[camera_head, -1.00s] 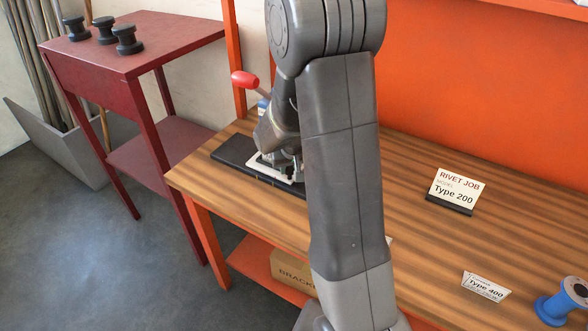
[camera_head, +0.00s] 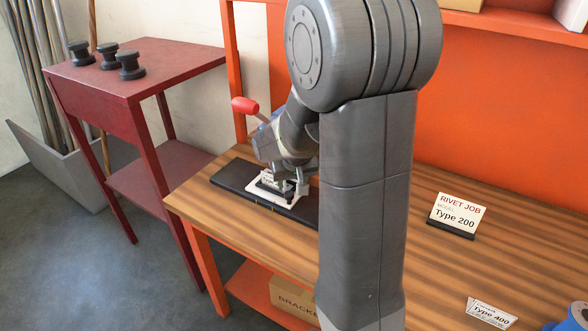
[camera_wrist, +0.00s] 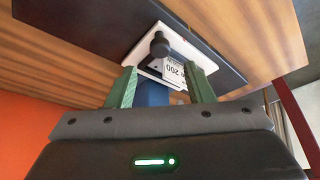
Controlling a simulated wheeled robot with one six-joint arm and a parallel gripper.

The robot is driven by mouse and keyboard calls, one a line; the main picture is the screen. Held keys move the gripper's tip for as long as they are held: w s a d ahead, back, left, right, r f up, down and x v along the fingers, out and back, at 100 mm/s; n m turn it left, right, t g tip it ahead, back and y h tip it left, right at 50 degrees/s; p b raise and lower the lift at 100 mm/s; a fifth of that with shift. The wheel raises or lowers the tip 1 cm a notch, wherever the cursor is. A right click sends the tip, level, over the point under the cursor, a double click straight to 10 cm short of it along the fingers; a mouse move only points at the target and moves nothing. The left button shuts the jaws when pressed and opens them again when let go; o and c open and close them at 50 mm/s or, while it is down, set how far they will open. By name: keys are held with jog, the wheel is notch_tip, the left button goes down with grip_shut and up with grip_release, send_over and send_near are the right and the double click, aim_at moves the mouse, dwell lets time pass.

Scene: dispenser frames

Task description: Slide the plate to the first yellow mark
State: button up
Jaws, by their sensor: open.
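The white plate (camera_head: 272,193) sits on a long black rail (camera_head: 232,176) at the left end of the wooden bench. Small yellow marks (camera_head: 257,204) show on the rail's front edge beside the plate; my arm hides the rail's right part. In the wrist view the plate (camera_wrist: 137,52) carries a dark upright knob (camera_wrist: 159,46) and a white label reading 200 (camera_wrist: 175,72). My gripper (camera_wrist: 161,78) is open, its two green fingers spread on either side of the label. The knob appears between and beyond the fingertips; I cannot tell whether they touch anything.
A red-handled lever (camera_head: 246,105) stands behind the rail. A Type 200 sign (camera_head: 457,214) and a Type 400 sign (camera_head: 491,313) stand on the bench to the right. A red side table (camera_head: 150,60) with several black spools is at the left.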

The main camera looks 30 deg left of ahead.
aim_at(289, 193)
jog(key=v, duration=0.7)
dwell(0.5)
jog(key=x, duration=1.3)
jog(key=shift+w+a+f+p, duration=0.1)
jog(key=shift+f+p, duration=0.2)
